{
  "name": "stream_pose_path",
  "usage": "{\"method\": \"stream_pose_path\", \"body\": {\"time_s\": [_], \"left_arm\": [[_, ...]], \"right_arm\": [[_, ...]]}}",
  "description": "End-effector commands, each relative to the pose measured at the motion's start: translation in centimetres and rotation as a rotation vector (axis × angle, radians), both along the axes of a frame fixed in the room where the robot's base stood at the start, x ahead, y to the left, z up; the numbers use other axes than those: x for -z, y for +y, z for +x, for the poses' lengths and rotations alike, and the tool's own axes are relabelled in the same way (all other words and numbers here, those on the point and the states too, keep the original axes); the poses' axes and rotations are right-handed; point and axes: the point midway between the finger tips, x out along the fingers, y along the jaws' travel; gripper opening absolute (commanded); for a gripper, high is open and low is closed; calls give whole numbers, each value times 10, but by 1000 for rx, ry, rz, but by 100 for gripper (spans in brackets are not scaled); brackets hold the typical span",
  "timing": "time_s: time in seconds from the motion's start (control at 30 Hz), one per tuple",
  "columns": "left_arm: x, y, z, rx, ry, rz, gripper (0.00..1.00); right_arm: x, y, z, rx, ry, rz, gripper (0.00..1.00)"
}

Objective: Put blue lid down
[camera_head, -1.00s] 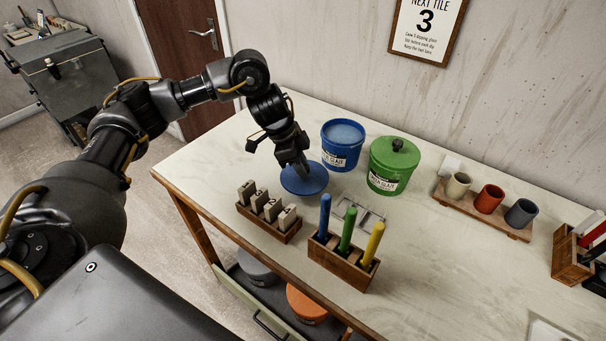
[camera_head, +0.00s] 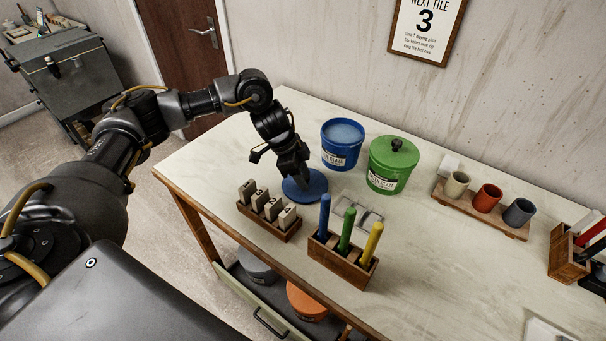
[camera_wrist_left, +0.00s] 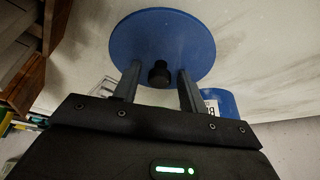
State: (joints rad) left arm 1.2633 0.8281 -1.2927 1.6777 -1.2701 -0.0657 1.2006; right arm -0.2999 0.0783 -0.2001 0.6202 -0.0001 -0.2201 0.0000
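The blue lid (camera_head: 312,188) lies flat, apparently on the table, in front of the blue glaze bucket (camera_head: 341,151). In the left wrist view the blue lid (camera_wrist_left: 160,30) shows its round top and its black knob (camera_wrist_left: 159,73). My left gripper (camera_head: 301,180) points down over the lid. In the left wrist view my left gripper (camera_wrist_left: 159,76) has its fingers apart on either side of the knob, with a gap at each side. The knob is hidden in the head view. My right gripper is not in view.
A green lidded bucket (camera_head: 393,166) stands right of the blue one. A wooden rack of numbered tiles (camera_head: 268,222) is just in front of the lid. A wooden holder (camera_head: 340,265) with blue, green and yellow handles stands front right. Cups (camera_head: 488,198) stand farther right.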

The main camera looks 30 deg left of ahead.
Motion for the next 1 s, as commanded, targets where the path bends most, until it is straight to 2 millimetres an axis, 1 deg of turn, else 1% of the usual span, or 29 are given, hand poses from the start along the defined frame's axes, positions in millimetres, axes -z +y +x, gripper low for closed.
{"method": "stream_pose_path", "body": {"time_s": [0.27,0.4,0.47,0.57,0.8,0.9,1.0], "left_arm": [[-1,0,0,0,0,0,45],[-9,2,-1,1,0,0,45],[-17,5,-2,1,-2,-1,45],[-35,12,-5,-1,-5,0,45],[-83,30,-12,-1,-4,1,45],[-99,36,-15,0,-4,2,45],[-108,39,-17,1,-2,2,45]], "right_arm": [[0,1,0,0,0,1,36],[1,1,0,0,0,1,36],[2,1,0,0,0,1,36],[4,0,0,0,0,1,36],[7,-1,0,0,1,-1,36],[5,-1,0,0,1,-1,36],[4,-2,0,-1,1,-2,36]]}}
